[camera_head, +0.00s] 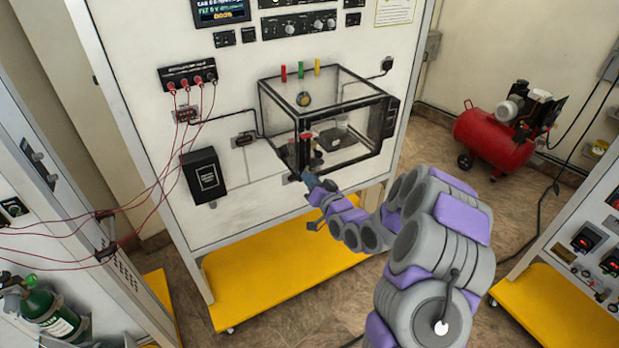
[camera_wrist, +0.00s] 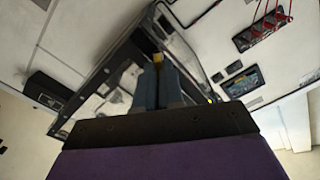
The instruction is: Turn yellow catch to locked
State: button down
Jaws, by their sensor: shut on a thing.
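A clear box with a black frame (camera_head: 345,165) is mounted on the white panel, and its edge also shows in the wrist view (camera_wrist: 112,62). My gripper (camera_head: 309,181) is at the box's lower front left corner. In the wrist view, the blue-grey fingers of my gripper (camera_wrist: 158,68) are close together on a small yellow piece, which looks like the yellow catch (camera_wrist: 158,57). The fingers hide most of the catch, and I cannot tell its turn angle. In the head view I cannot make the catch out.
A black box (camera_head: 203,176) and red cables (camera_head: 190,100) are on the panel to the left. A yellow base (camera_head: 285,270) juts out below. A red compressor (camera_head: 497,135) stands at the right.

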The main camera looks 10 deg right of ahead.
jog(key=m, duration=1.1)
jog(key=shift+d+f, duration=0.2)
jog(key=shift+f, duration=0.2)
jog(key=shift+m, duration=0.4)
jog(key=c, duration=1.3)
grip_release()
jog(key=shift+w+d, duration=0.1)
jog(key=shift+o, duration=0.2)
